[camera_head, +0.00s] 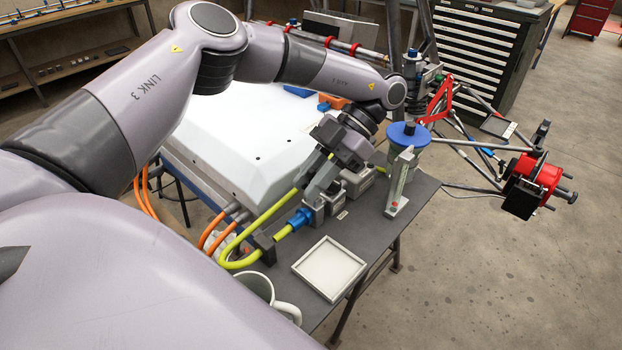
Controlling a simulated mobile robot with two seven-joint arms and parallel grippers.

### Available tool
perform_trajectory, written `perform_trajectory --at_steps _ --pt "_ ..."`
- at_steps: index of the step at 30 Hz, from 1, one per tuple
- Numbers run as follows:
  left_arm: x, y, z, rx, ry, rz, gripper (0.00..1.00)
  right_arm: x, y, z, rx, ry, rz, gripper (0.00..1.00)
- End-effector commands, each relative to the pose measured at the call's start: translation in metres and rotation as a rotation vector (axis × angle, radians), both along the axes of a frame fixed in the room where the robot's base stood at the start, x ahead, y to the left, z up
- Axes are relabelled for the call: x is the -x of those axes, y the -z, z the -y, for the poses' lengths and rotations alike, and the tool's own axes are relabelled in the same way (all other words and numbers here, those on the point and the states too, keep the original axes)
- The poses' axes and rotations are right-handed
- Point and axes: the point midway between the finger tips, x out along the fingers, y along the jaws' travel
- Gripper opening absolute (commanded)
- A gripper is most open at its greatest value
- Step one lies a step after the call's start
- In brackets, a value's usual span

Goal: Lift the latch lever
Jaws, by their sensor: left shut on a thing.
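My left arm comes in from the left and reaches over the dark workbench. My left gripper (314,192) points down and is shut at the top of a small grey socket housing (331,202). The latch lever is mostly hidden between and behind the fingers, where they close on it; its angle cannot be told. A blue plug (300,218) on a yellow cable (284,232) sits at the housing's near left side, apparently up against it. My right gripper is not in view.
An empty shallow tray (330,268) lies near the bench's front edge, with a white mug (285,311) to its left. A large white casing (250,135) stands behind. A metal upright bracket (401,183) and a blue-topped cylinder (408,135) stand close on the right.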

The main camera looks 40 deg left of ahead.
Motion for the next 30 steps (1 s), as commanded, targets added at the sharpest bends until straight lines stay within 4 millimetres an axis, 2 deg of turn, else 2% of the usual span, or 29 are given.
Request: perform_trajectory --at_steps 19,20,21,30 --pt "-0.0028 -0.0027 -0.0040 -0.014 -0.004 -0.023 0.00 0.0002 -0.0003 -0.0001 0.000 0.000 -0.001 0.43" --pt "-0.0028 -0.0027 -0.0040 -0.014 -0.004 -0.023 0.26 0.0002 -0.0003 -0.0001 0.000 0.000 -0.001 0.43" --pt "-0.0028 -0.0027 -0.0039 -0.014 -0.004 -0.024 0.39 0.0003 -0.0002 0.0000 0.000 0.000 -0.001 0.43" --pt "-0.0019 -0.0010 -0.0015 -0.007 -0.002 -0.025 0.40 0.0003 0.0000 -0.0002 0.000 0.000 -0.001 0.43"
